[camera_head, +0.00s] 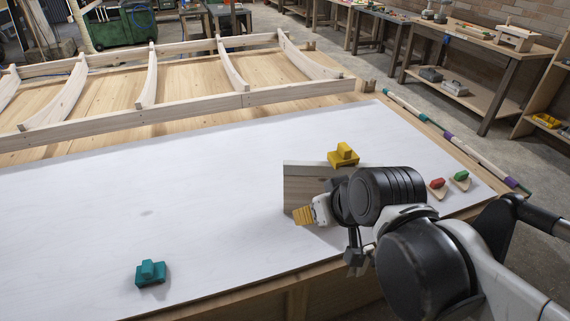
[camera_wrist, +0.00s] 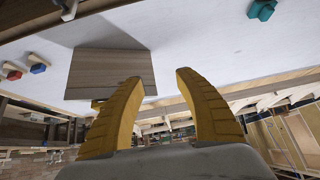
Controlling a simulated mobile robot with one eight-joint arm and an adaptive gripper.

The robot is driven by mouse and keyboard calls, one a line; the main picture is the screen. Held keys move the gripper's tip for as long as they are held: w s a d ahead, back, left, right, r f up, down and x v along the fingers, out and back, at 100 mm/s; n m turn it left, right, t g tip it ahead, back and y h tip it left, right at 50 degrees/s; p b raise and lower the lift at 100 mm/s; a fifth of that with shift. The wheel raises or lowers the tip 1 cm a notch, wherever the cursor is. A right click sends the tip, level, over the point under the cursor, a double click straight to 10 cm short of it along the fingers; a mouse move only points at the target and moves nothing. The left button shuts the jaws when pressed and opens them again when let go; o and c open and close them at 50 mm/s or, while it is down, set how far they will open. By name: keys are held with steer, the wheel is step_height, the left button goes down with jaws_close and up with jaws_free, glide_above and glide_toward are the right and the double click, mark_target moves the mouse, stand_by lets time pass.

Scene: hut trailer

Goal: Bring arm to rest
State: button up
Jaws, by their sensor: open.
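My gripper (camera_head: 304,215) has yellow ribbed fingers and is in front of a light wooden panel (camera_head: 300,178), above the white table surface. In the wrist view my gripper (camera_wrist: 152,92) is open, with a wide gap and nothing between the fingers. The wooden panel (camera_wrist: 110,72) shows beyond the fingertips there. My arm hides the panel's right part in the head view.
A yellow block (camera_head: 343,155) shows at the panel's top edge. A teal block (camera_head: 150,273) lies at front left. The white surface's left is mostly clear.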

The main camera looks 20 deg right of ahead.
steer(key=s, duration=0.3)
steer(key=shift+r+g+h, duration=0.3)
steer(key=shift+h, duration=0.1)
stand_by(1.0)
